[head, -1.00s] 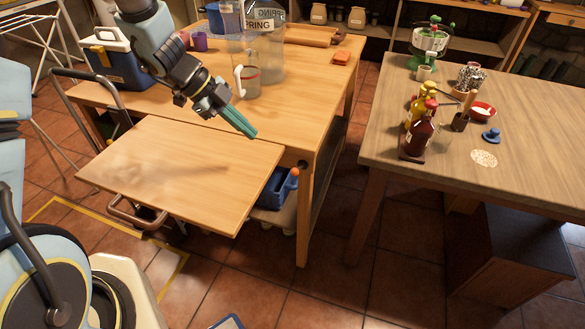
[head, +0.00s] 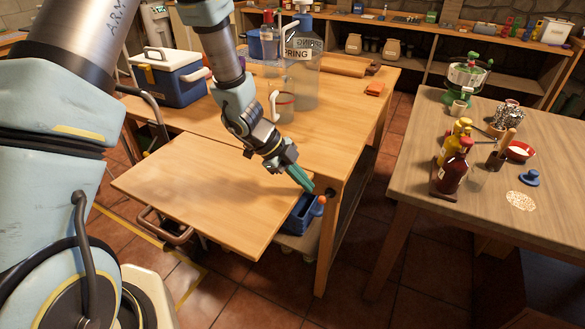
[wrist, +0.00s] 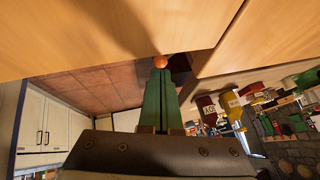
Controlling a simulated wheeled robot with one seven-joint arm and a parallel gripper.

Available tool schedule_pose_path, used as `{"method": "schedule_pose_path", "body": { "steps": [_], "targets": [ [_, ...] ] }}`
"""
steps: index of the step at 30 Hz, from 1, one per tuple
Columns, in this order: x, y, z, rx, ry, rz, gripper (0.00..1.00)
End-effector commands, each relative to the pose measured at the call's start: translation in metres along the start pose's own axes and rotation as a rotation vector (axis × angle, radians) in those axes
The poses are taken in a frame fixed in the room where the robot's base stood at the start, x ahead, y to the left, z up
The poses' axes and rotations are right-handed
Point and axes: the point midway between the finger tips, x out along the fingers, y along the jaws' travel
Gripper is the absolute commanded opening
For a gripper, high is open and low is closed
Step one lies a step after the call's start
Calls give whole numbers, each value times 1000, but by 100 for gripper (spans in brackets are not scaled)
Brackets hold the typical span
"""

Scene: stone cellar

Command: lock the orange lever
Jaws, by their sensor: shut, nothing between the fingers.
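The orange lever's round knob (head: 321,200) shows below the edge of the wooden worktable (head: 345,120), beside a dark fitting (head: 330,192) on its corner post. It also shows in the wrist view as an orange ball (wrist: 160,62) right at the fingertips. My gripper (head: 308,188) has green fingers, shut and empty, pointing down and right just left of the knob. In the wrist view the shut fingers (wrist: 159,72) point straight at the knob. I cannot tell whether they touch it. The lever's arm is mostly hidden.
A flat wooden leaf (head: 205,185) extends level at the table's front. A blue bin (head: 303,214) sits below the knob. A mug (head: 281,106), large bottle (head: 304,75) and cooler (head: 168,77) stand on the table. A second table (head: 480,200) with bottles stands right, across a clear floor gap.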

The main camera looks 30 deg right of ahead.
Motion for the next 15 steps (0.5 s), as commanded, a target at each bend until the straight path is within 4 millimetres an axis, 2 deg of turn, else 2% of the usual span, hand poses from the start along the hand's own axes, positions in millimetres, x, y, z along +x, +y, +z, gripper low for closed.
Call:
{"method": "schedule_pose_path", "body": {
  "steps": [3, 6, 15],
  "targets": [
    [18, 0, 0, -1, 1, 2, 0],
    [27, 0, 0, -1, 0, 0, 0],
    [34, 0, 0, 0, -1, -1, 0]
  ]
}}
